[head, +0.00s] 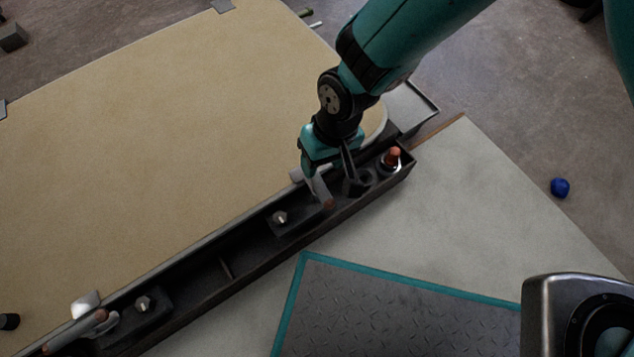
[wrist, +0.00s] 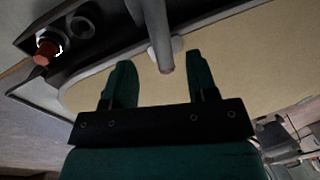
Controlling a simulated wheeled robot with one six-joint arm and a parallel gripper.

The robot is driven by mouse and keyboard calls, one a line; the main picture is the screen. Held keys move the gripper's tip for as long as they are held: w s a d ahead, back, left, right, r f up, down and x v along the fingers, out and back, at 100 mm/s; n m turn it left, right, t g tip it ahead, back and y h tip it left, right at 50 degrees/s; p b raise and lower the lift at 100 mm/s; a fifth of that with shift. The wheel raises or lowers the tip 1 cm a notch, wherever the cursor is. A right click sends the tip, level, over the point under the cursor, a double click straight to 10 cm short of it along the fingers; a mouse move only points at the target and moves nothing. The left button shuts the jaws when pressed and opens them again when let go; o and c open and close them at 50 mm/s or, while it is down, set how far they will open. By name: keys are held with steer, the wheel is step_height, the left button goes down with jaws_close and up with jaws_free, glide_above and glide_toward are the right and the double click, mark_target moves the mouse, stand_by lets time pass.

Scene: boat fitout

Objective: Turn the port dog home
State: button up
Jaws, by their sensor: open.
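A grey dog lever (head: 321,188) with a brownish tip lies across the dark channel, below my gripper in the head view. My gripper (head: 318,168) is open over the channel, close to this lever. In the wrist view the lever (wrist: 158,30) reaches down between the two spread fingers of my gripper (wrist: 160,62), with a visible gap on each side. A second dog lever (head: 92,329) with a pale block beside it is at the channel's lower left end. I cannot tell from the pictures which one is the port dog.
The dark channel (head: 225,268) runs diagonally along the tan panel (head: 180,120) and holds bolts. An orange-topped piece (head: 392,157) stands at its right end; it also shows in the wrist view (wrist: 45,52). A teal-edged mat (head: 400,310) and blue ball (head: 559,187) lie right.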

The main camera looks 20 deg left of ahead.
mark_target(317, 177)
steer(key=f+b, duration=0.1)
steer(key=f, duration=0.1)
steer(key=f+b, duration=0.1)
steer(key=f, duration=0.1)
steer(key=s+a+f+b, duration=0.1)
steer(key=f, duration=0.1)
steer(key=shift+f, duration=0.4)
steer(key=c, duration=0.9)
steer(key=shift+r+n+p, duration=0.3)
steer(key=shift+n+p, duration=0.1)
steer(key=shift+p, duration=0.8)
steer(key=shift+f+n+p, duration=0.1)
steer(key=shift+n+p, duration=0.3)
steer(key=shift+p, duration=0.3)
steer(key=shift+a+f, duration=0.1)
steer(key=shift+f, duration=0.05)
